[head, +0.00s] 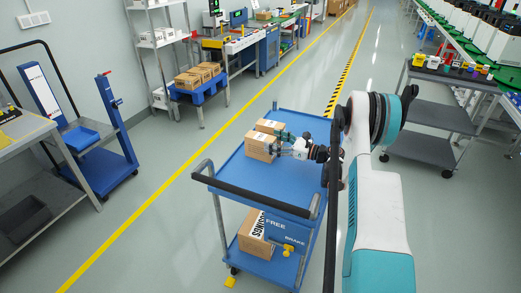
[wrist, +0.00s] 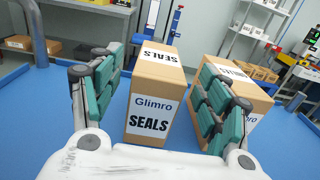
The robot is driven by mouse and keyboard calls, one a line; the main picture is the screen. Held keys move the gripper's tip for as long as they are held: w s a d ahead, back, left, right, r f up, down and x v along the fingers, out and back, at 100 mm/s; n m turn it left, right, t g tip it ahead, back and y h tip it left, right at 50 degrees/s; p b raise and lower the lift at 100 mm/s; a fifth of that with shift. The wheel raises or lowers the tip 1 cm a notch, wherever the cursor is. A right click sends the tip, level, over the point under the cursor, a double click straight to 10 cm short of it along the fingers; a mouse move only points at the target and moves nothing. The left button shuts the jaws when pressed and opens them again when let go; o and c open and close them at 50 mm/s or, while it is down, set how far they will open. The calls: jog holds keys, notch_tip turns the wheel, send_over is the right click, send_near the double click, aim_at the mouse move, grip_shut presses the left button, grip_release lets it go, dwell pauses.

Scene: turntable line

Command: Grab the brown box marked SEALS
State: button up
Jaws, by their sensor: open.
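The brown box marked SEALS (wrist: 148,112) stands upright on the cart's blue top. It shows in the wrist view with a white "Glimro SEALS" label facing me, and in the head view (head: 259,152). My gripper (wrist: 158,70) is open, with one green-padded finger to each side of this box in the picture. I cannot tell whether the pads touch it. In the head view my gripper (head: 286,144) reaches in from the right, close to the box.
A second brown box (wrist: 248,88) stands close by on the right, partly behind my right finger; its label is hard to read. The blue cart top (head: 283,188) is otherwise mostly clear. Another box (head: 254,234) sits on the cart's lower shelf. A dark push handle (head: 255,193) crosses the near end.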

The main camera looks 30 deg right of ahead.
aim_at(260, 136)
jog(key=b+x, duration=0.1)
jog(key=x, duration=0.5)
jog(key=shift+w+a+b, duration=0.15)
jog(key=shift+b, duration=0.2)
jog(key=c, duration=1.4)
